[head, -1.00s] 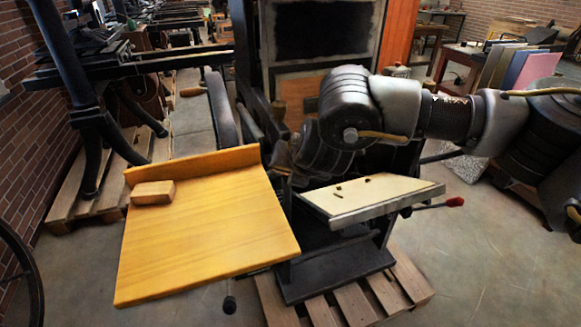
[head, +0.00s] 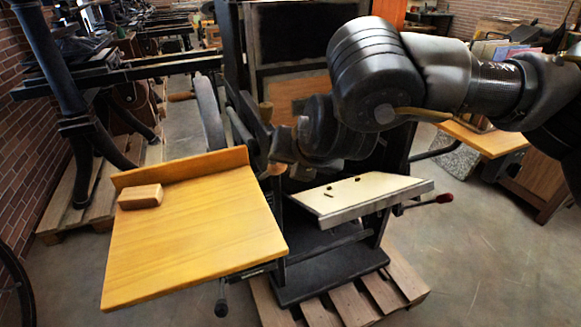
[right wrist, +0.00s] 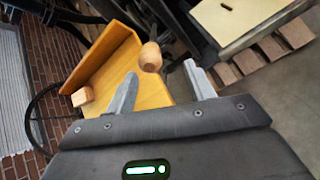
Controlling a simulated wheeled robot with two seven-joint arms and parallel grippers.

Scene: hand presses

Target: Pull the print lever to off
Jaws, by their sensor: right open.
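A rounded wooden knob (right wrist: 150,57), which looks like a lever's handle, shows in the right wrist view just beyond and between my fingertips. It appears apart from them. In the head view a small wooden knob (head: 276,168) shows beside the board's right edge, below my right gripper's dark body (head: 284,146). My right gripper (right wrist: 160,70) is open and empty, with both grey fingers apart. The lever's shaft is mostly hidden. My left gripper is not in view.
A tilted yellow wooden board (head: 200,240) with a small wood block (head: 140,197) lies left of the knob. The press's pale bed (head: 385,190) is below my right arm. A wooden pallet (head: 350,305) is under the press. Floor to the right is clear.

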